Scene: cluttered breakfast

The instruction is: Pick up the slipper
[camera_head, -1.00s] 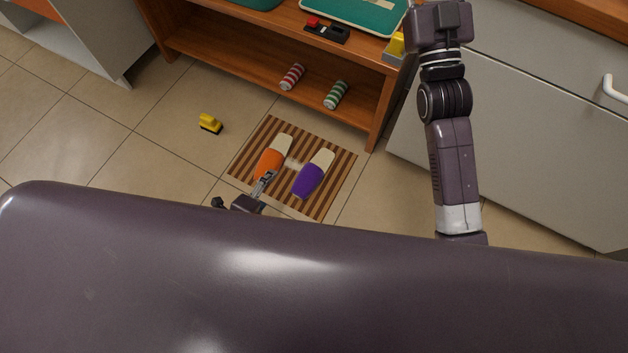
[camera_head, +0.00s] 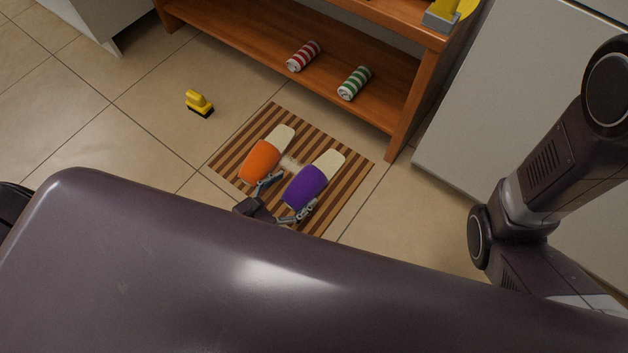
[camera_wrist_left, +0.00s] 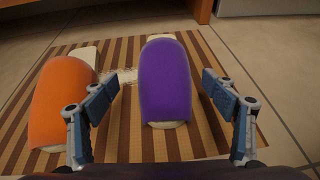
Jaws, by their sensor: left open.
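A purple slipper (camera_head: 306,188) with a cream sole lies on a brown striped mat (camera_head: 338,207). An orange slipper (camera_head: 260,160) lies to its left on the same mat. My left gripper (camera_head: 286,201) is open at the toe end of the purple slipper, low over the mat. In the left wrist view the purple slipper (camera_wrist_left: 165,82) stands between the two spread fingers of the left gripper (camera_wrist_left: 160,95), with nothing gripped. The orange slipper (camera_wrist_left: 62,100) shows there at the left, partly behind the left finger. My right arm shows at the right; its gripper is out of view.
A wooden shelf (camera_head: 250,45) stands behind the mat, with a red-striped can (camera_head: 303,56) and a green-striped can (camera_head: 354,83) on its lower board. A yellow and black object (camera_head: 199,103) lies on the tiles.

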